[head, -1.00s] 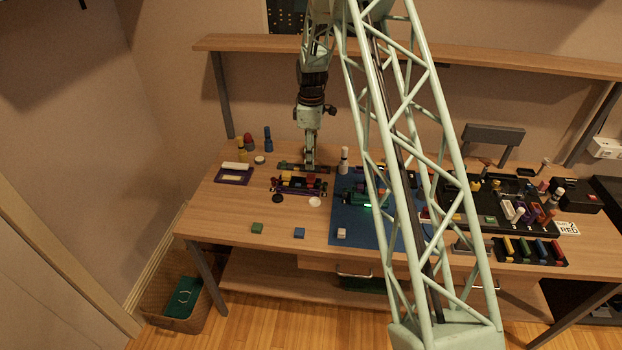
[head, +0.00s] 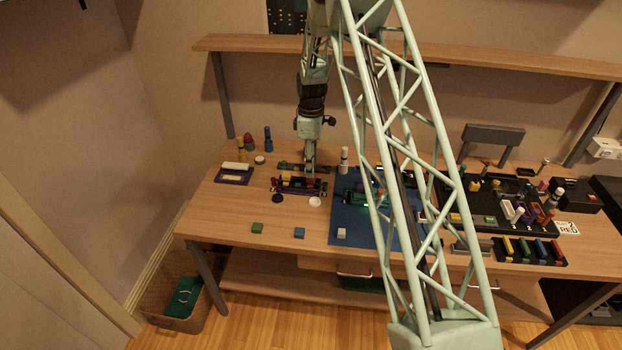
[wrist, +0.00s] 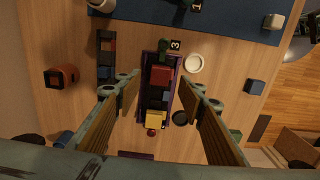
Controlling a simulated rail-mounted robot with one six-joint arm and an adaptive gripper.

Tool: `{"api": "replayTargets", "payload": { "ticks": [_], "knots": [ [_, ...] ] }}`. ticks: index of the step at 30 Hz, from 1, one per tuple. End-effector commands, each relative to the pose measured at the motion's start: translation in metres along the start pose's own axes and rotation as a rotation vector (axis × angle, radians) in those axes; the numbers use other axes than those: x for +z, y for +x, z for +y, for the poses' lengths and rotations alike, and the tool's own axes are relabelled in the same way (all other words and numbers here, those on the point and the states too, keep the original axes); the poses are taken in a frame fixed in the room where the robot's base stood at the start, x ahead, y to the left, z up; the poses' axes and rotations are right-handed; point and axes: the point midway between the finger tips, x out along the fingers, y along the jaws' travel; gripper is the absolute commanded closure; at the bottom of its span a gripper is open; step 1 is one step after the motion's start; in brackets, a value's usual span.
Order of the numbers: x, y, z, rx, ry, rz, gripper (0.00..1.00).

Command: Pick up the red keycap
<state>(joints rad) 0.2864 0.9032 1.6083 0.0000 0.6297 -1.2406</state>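The red keycap (wrist: 161,75) is a square red block in the upper part of a narrow purple-edged rack (wrist: 147,62) in the wrist view. Dark keys and a yellow keycap (wrist: 155,119) sit in the same rack below it. My gripper (wrist: 160,88) is open, with one finger on each side of the rack and nothing between the fingers held. In the head view my gripper (head: 311,170) points down over the rack (head: 300,190). It partly covers the keys there, so the red keycap is hard to make out in that view.
A white disc (wrist: 193,63) and a black disc (wrist: 180,118) lie to the right of the rack. A second dark rack (wrist: 106,58) and a reddish-brown object (wrist: 62,76) lie to the left. The blue mat (head: 345,230) is nearby. The table front is mostly clear.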

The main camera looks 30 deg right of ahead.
Motion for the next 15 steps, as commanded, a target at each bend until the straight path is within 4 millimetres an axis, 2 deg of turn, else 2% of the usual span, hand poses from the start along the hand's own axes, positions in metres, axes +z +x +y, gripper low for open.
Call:
{"api": "replayTargets", "payload": {
  "ticks": [9, 15],
  "knots": [
    [0.0, 0.03, -0.001, -0.001, 0.0, 0.0, 0.64],
    [0.0, 0.041, 0.0, -0.001, 0.0, 0.0, 0.64]
  ]
}}
